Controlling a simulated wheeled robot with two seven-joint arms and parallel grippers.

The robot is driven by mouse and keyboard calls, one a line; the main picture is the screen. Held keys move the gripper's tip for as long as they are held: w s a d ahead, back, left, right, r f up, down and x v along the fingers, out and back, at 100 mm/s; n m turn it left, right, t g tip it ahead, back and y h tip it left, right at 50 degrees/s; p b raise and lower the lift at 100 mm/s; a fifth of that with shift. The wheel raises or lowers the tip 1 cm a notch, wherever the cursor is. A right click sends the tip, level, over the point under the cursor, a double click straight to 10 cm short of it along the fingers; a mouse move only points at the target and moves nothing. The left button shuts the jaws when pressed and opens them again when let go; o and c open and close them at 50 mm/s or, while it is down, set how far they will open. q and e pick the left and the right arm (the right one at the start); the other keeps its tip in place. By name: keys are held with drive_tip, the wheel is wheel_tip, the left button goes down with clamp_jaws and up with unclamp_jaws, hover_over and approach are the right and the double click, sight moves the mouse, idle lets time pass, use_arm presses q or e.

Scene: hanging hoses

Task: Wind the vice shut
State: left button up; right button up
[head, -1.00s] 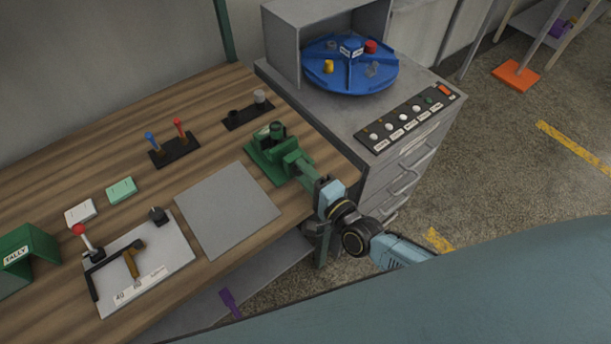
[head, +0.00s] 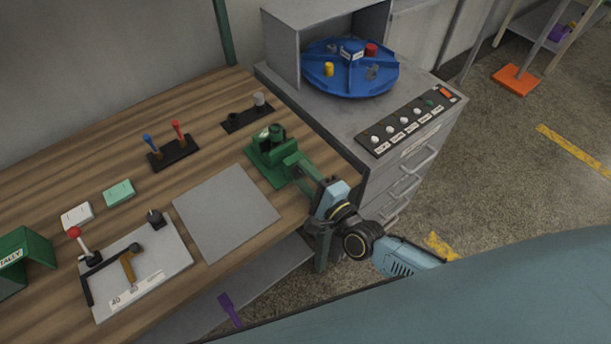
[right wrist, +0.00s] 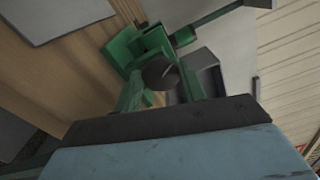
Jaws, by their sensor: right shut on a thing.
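The green vice (head: 272,158) is mounted at the right end of the wooden bench, with its screw end pointing toward the front right edge. My right gripper (head: 325,200) is at that end, shut on the vice handle, which is mostly hidden by the gripper. In the right wrist view the vice body (right wrist: 150,48) shows beyond my gripper, with a dark round part in front of it. The fingertips and the grip itself are not clear there. I cannot tell how far apart the vice jaws are. My left gripper is not in view.
A grey plate (head: 225,212) lies left of the vice. A black holder (head: 247,118) stands behind it. A grey cabinet with a blue turntable (head: 350,80) and a button panel (head: 410,120) stands close on the right. A lever board (head: 150,285) lies front left.

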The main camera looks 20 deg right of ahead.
drive_tip(key=o, duration=1)
drive_tip(key=shift+s, duration=0.1)
drive_tip(key=v, duration=1.3)
drive_tip(key=shift+s, duration=0.1)
